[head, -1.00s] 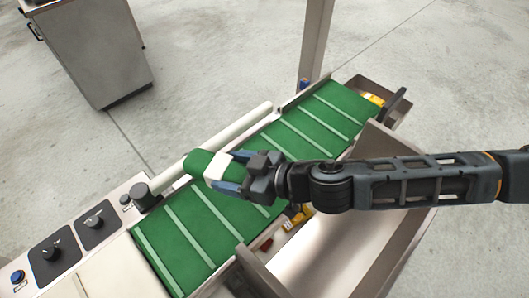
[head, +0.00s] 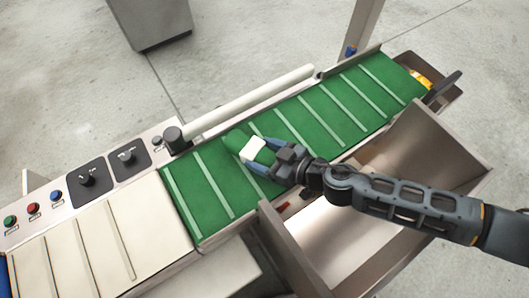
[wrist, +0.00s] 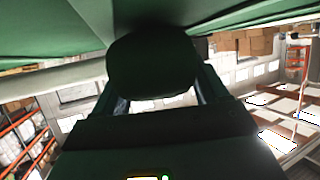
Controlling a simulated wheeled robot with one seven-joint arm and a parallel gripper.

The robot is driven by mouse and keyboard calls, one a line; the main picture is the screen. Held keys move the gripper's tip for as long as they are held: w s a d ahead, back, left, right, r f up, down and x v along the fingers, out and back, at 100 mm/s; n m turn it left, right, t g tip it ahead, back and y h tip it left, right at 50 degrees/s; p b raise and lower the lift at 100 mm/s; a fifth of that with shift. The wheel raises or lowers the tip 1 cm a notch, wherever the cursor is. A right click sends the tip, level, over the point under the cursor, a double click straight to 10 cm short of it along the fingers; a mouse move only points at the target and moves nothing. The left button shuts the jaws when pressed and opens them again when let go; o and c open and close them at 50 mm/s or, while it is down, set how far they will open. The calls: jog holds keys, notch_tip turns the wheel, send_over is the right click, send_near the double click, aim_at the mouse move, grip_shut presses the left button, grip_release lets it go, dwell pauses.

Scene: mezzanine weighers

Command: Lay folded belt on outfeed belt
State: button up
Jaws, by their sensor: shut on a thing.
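The folded belt (head: 236,138) is a green roll with a white band around it. My gripper (head: 257,153) is shut on it, with blue-grey fingers on either side of the banded part. It is over the green outfeed belt (head: 291,127), which has pale cross strips, near the middle of its width. Whether the roll touches the outfeed belt is hard to tell. In the wrist view the folded belt (wrist: 153,66) is a dark rounded end between the fingers, with the green belt surface (wrist: 45,40) close along the top.
A white rail (head: 250,102) runs along the far side of the belt. A control panel with knobs (head: 87,180) and a cream slatted conveyor (head: 100,245) lie left. A metal bin (head: 345,225) stands on the near side. A yellow item (head: 421,79) lies beyond the belt's right end.

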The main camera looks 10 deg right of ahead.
jog(key=shift+f, duration=0.15)
jog(key=o, duration=1.2)
jog(key=shift+o, duration=0.2)
jog(key=shift+s+d, duration=0.1)
jog(key=v, duration=1.1)
jog(key=shift+s+d+b, duration=0.25)
jog(key=shift+b, duration=0.15)
